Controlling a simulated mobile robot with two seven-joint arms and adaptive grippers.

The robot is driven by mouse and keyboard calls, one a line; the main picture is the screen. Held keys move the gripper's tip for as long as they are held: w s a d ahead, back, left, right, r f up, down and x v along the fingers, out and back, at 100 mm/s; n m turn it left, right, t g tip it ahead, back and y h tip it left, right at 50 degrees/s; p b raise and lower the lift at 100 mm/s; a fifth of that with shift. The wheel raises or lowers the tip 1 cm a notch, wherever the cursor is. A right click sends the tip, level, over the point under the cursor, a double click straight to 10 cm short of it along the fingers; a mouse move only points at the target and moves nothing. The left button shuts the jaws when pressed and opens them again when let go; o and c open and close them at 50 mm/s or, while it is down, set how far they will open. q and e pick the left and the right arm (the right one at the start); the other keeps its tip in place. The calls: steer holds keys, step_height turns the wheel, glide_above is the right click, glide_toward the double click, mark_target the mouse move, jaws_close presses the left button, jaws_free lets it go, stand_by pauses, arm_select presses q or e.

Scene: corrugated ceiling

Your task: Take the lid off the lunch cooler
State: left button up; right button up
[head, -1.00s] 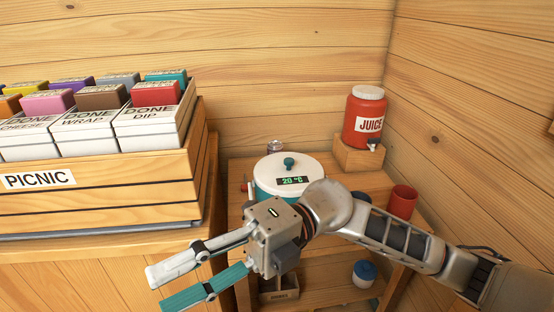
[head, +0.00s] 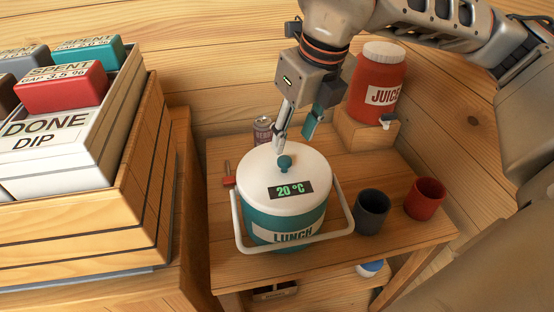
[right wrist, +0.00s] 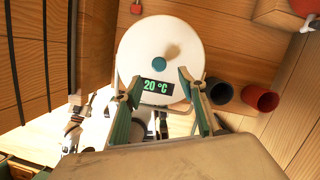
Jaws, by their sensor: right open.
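The lunch cooler (head: 262,226) is a teal tub with a LUNCH label, standing on a wooden table. Its white lid (head: 256,170) sits on top, with a teal knob (head: 284,162) and a display reading 20 °C. The lid also shows in the right wrist view (right wrist: 140,62), with the knob (right wrist: 160,38) near its middle. The cooler's white handle (head: 345,213) hangs down around the front. My right gripper (head: 294,142) is open and empty, above the back of the lid near the knob, with no clear contact.
A dark cup (head: 371,212) and a red cup (head: 425,199) stand right of the cooler. A red juice jug (head: 373,88) sits on a wooden block behind. A can (head: 262,131) stands behind the cooler. A wooden crate (head: 150,190) of boxes is at left.

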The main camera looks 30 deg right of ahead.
mark_target(285, 159)
steer(key=x, duration=0.2)
steer(key=shift+f, duration=0.4)
steer(key=x, duration=0.4)
steer(key=shift+w+a+f, duration=0.1)
steer(key=shift+w+f, duration=0.15)
steer(key=shift+f, duration=0.1)
jaws_close()
